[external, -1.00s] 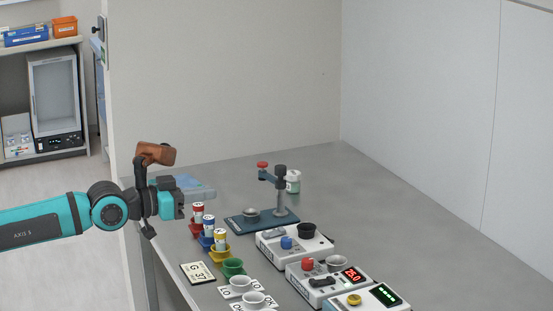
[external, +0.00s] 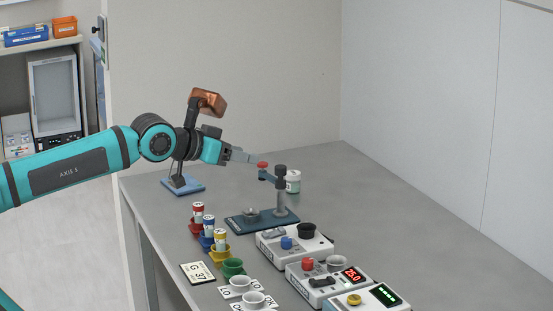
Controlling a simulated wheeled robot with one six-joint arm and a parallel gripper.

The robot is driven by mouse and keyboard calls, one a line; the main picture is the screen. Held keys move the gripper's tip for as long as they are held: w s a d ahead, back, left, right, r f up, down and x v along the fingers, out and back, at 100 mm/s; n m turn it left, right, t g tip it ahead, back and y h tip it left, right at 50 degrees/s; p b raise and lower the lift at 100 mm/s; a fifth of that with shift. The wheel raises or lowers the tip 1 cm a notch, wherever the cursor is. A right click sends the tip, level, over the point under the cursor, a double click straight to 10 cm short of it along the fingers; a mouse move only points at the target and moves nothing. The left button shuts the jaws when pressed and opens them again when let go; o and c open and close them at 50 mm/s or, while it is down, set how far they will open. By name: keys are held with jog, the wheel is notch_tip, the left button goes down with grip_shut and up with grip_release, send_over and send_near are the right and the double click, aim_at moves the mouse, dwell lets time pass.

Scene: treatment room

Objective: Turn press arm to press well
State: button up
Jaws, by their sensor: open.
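The press stands on a dark blue base plate (external: 238,223) on the table, with a grey upright post (external: 281,202). Its press arm (external: 268,176) reaches left from the post top and carries a red knob (external: 262,165) at its free end. The press well (external: 251,213), a small grey round piece, sits on the left part of the plate, roughly below the knob. My gripper (external: 256,158) is open, its fingers pointing right, close by the red knob. I cannot tell whether the fingers touch the knob or lie around it.
White devices with knobs (external: 296,245) stand in front. A blue stand (external: 183,186) is at the back left. The right of the table is clear.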

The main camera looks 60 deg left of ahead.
jog(key=w+a+r+n+g, duration=0.2)
jog(key=w+a+r+g, duration=0.15)
jog(key=w+a, duration=0.4)
jog(key=n+g+h, duration=0.1)
jog(key=n+g, duration=0.6)
jog(key=g, duration=0.3)
send_over(281, 166)
notch_tip(281, 166, down, 5)
notch_tip(281, 166, down, 17)
jog(key=shift+s+d+f, duration=0.1)
jog(key=shift+f, duration=0.1)
grip_shut()
